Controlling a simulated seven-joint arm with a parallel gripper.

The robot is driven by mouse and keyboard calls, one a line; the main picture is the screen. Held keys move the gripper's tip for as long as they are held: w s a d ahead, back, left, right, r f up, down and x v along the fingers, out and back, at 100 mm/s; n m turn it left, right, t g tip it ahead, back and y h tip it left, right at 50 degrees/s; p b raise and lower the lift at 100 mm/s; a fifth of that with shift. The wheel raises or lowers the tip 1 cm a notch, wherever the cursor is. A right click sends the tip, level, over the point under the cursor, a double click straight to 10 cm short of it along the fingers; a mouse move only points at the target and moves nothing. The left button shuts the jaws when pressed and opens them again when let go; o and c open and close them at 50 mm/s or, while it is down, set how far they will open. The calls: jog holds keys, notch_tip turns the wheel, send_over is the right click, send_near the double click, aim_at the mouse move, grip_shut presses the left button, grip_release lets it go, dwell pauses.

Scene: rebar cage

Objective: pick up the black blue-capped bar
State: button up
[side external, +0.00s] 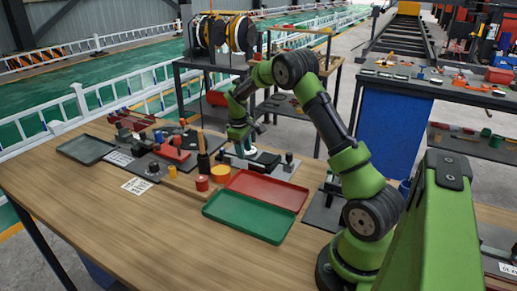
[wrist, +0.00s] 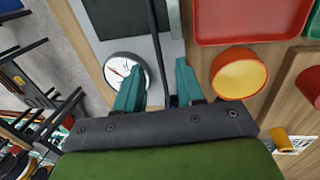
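In the wrist view a thin black bar (wrist: 154,28) runs down from the top edge into the space between my gripper's two teal fingers. My gripper (wrist: 159,72) is open, with a finger on each side of the bar and visible gaps. Whether either finger touches the bar cannot be told. In the side view my gripper (side external: 240,146) points down over the grey board behind the red tray. The bar cannot be made out there.
A white-faced round dial (wrist: 120,68) lies beside the left finger. A yellow round cup (wrist: 239,74) and a red tray (wrist: 245,20) are at right. A green tray (side external: 248,216) lies in front of the red one. The wooden table's front left (side external: 120,225) is clear.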

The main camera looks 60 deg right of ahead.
jog(key=shift+d+f, duration=0.25)
jog(key=shift+f, duration=0.85)
grip_shut()
jog(key=shift+r, duration=0.1)
notch_tip(320, 180, up, 7)
jog(key=a, duration=0.1)
jog(key=shift+s+r, duration=0.15)
jog(key=shift+r, duration=0.05)
